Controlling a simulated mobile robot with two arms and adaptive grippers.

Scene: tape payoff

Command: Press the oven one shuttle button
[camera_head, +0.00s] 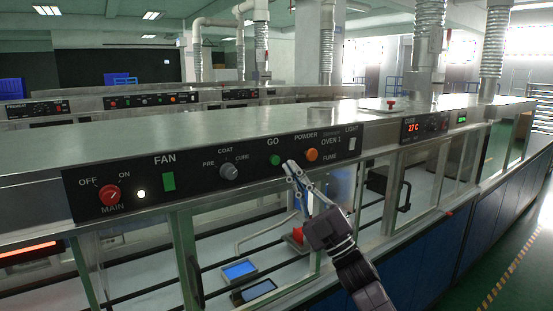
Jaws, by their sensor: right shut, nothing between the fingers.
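The OVEN 1 control panel (200,175) is a black strip on the front of the near machine. It carries a green round button (275,160) marked GO and an orange round button (311,155) between the words POWDER and FUME. I cannot read the word shuttle on any button. My right gripper (291,166) is shut and empty, its fingertips in front of the panel just right of and slightly below the green button. I cannot tell whether the tips touch the panel. My left gripper is not in view.
The panel also has a red MAIN knob (109,195), a green FAN switch (168,182), a grey knob (229,172) and a white LIGHT switch (352,144). A steel top (200,130) extends behind.

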